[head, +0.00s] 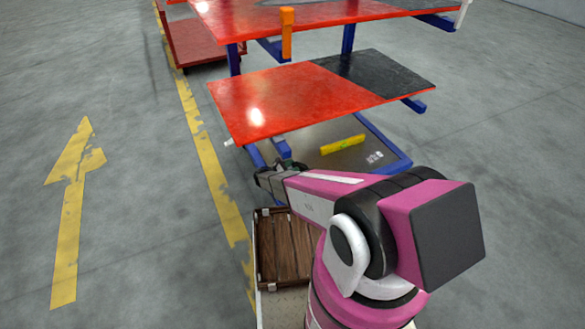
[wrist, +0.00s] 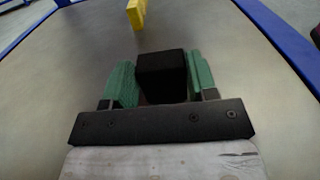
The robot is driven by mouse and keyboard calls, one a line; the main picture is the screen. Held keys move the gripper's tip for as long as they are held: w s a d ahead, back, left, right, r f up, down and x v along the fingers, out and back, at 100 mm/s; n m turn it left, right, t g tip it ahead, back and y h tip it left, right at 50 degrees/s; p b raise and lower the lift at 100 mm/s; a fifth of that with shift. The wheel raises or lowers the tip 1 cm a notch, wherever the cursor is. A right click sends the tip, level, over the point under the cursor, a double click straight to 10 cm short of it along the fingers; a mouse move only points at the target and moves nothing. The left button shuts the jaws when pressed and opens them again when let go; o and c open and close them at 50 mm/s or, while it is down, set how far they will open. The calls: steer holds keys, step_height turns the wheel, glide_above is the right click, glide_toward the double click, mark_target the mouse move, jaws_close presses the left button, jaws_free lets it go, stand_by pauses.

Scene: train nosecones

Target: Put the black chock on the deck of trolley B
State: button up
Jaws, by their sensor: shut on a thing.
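My gripper (wrist: 160,82) has green fingers and is shut on the black chock (wrist: 161,68), one finger on each side. In the head view my gripper (head: 288,165) is small and partly hidden by my arm, and I cannot make out the chock there. The gripper is at the near left part of a grey deck (head: 325,160) with a blue frame, below a red shelf. The deck also fills the wrist view (wrist: 60,95) under the chock. I cannot tell whether the chock touches it. No letter for trolley B is readable.
A yellow chock (head: 342,144) lies on the deck, ahead of my gripper. A red and black shelf (head: 290,95) hangs over the deck's far part. A wooden-floored box (head: 284,255) is nearer me. An orange post (head: 287,33) stands above the shelf. The floor at left is clear.

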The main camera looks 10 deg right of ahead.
steer(key=shift+f, duration=0.1)
steer(key=o, duration=1.1)
steer(key=shift+a, duration=0.25)
steer(key=v, duration=1.1)
steer(key=shift+s+a, duration=0.15)
steer(key=shift+a, duration=0.1)
steer(key=shift+r, duration=0.25)
